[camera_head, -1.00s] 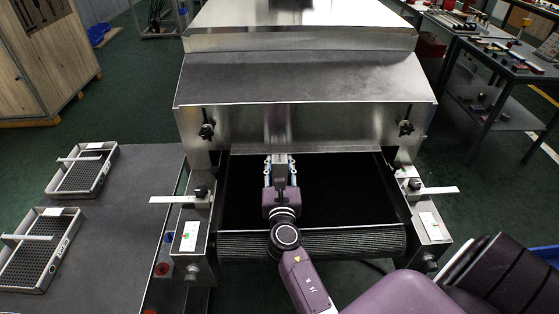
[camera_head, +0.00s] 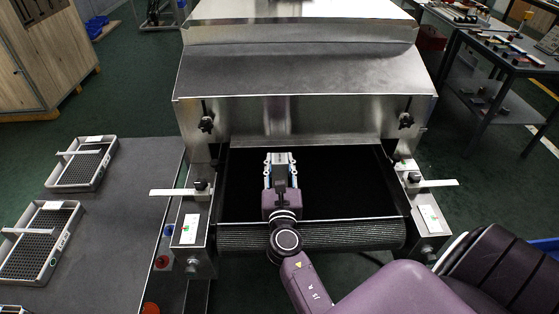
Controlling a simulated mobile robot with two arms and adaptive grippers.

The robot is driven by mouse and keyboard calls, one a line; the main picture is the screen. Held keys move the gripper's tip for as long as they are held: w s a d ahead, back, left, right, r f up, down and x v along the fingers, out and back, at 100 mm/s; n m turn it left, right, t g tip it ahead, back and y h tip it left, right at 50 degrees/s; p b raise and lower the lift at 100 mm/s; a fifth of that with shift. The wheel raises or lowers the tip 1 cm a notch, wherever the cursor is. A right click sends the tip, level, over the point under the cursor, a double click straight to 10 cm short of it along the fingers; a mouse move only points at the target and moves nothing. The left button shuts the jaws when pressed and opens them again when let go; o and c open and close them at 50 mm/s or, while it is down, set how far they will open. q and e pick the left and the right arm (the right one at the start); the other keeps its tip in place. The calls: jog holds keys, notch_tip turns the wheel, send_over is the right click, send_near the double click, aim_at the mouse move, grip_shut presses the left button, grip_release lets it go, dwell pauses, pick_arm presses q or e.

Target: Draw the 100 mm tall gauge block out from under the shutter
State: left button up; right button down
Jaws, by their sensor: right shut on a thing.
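My right gripper (camera_head: 280,163) is over the black belt (camera_head: 345,190), just in front of the lower edge of the metal shutter (camera_head: 335,124). It is shut on a grey block (camera_head: 281,159), which I take for the gauge block. The block shows between the pale fingertips, and the gripper hides much of it. In the picture its far end lies close to the shutter edge; I cannot tell whether they touch. My left gripper is not in view.
Dark knobs (camera_head: 207,124) sit at both sides of the shutter. Side rails with flat metal strips (camera_head: 178,192) flank the belt. Two mesh trays (camera_head: 85,163) lie on the grey table (camera_head: 125,220) at left. The belt right of my gripper is clear.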

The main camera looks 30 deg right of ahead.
jog(key=shift+v, duration=0.75)
jog(key=shift+a+f, duration=0.1)
jog(key=shift+f, duration=0.05)
jog(key=c, duration=1.3)
grip_release()
jog(key=shift+s, duration=0.1)
